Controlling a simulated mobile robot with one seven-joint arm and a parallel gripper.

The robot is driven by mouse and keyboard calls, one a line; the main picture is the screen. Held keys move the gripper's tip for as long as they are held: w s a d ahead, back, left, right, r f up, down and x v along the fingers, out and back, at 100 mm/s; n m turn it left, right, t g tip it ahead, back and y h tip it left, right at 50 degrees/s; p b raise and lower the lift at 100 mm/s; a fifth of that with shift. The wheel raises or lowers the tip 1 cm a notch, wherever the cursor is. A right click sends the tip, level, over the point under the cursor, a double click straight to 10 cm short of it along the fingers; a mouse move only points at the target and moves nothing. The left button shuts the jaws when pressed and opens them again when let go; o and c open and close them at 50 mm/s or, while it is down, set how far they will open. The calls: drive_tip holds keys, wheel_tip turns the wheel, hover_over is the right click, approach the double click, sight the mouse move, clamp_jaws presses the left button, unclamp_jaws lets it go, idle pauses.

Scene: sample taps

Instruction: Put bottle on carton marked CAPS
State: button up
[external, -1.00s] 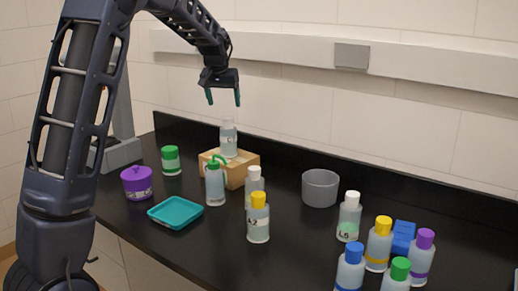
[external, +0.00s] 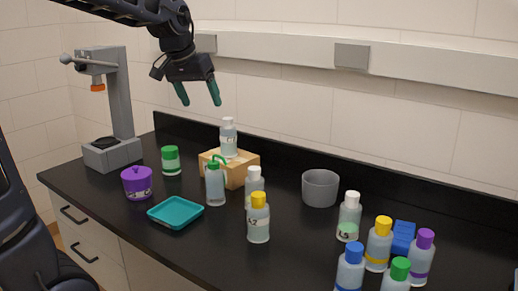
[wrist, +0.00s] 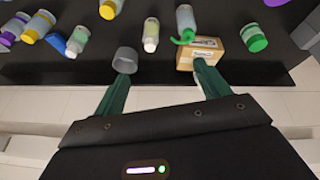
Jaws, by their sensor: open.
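A clear bottle with a white cap (external: 228,140) stands upright on a tan carton (external: 236,177) near the back of the black bench. The carton also shows in the wrist view (wrist: 211,46), with a white label on it; I cannot read the label. My gripper (external: 201,103) is open and empty, above and to the left of the bottle, apart from it. In the wrist view my open fingers (wrist: 161,70) reach toward the bench, and the right finger overlaps the carton. I cannot make out the bottle on the carton in the wrist view.
A green-topped wash bottle (external: 215,186) stands in front of the carton, near a teal tray (external: 176,213). A purple jar (external: 137,184) and green-capped jar (external: 171,160) stand left. A grey bowl (external: 320,188) and several capped bottles stand right. A grey stand (external: 118,100) rises at far left.

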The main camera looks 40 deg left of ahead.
drive_tip(key=s+d+f, duration=0.2)
drive_tip(key=s, duration=0.6)
drive_tip(key=s+d+f+m, duration=0.1)
drive_tip(key=s+d+f, duration=0.1)
drive_tip(key=s, duration=0.6)
drive_tip(key=s+d+f+m, duration=0.1)
drive_tip(key=s+d, duration=0.3)
drive_tip(key=s, duration=0.4)
drive_tip(key=shift+d+f, duration=0.15)
drive_tip(key=shift+f, duration=0.25)
